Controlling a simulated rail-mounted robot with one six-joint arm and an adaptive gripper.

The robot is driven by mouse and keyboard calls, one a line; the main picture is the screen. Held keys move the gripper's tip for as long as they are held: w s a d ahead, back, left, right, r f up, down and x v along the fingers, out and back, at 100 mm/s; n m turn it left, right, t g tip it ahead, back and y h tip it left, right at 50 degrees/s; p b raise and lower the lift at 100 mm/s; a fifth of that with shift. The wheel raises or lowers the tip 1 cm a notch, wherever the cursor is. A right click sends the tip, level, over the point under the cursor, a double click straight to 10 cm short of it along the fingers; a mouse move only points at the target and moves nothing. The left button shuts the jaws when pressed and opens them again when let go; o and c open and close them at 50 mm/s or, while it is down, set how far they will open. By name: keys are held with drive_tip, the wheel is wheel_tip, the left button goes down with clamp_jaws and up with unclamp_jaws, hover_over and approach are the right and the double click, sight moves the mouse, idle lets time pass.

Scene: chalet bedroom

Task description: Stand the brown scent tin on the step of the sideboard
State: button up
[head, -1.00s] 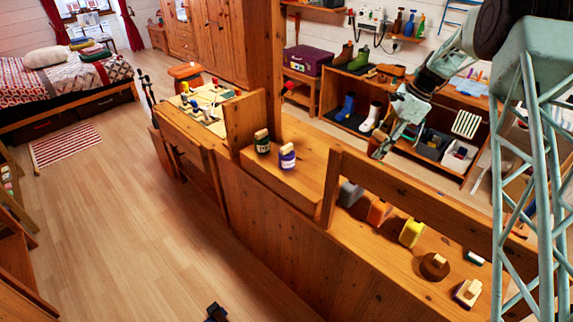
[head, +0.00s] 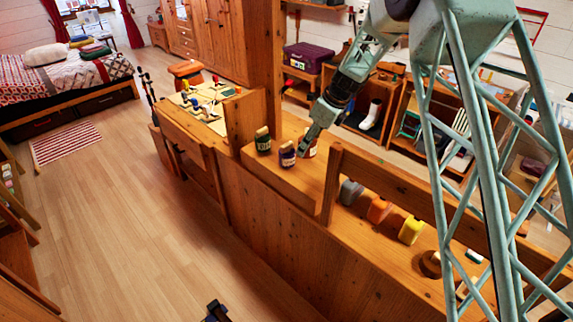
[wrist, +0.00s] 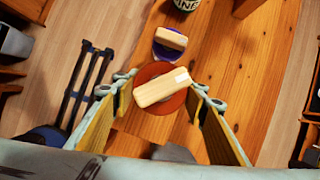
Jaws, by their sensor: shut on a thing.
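The brown scent tin (wrist: 174,104) shows in the wrist view as a reddish-brown round body with a pale wooden block top. My gripper (wrist: 161,90) is shut on it, with a finger on each side of the block. In the head view my gripper (head: 303,150) is over the step (head: 300,186) of the sideboard, just right of a purple tin (head: 287,155). The held tin is mostly hidden behind the gripper there. It looks upright; I cannot tell whether its base touches the step.
The purple tin (wrist: 168,50) is close beyond the held tin in the wrist view. A green tin (head: 263,142) stands further left. A wooden rail (head: 385,180) rises right of the step, with grey, orange and yellow items (head: 411,230) below it.

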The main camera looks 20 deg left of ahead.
drive_tip(key=shift+s+a, duration=0.3)
drive_tip(key=shift+a, duration=0.3)
drive_tip(key=shift+f, duration=3.15)
drive_tip(key=shift+f, duration=0.1)
drive_tip(key=shift+f, duration=1.8)
drive_tip(key=shift+f, duration=0.15)
drive_tip(key=o, duration=1)
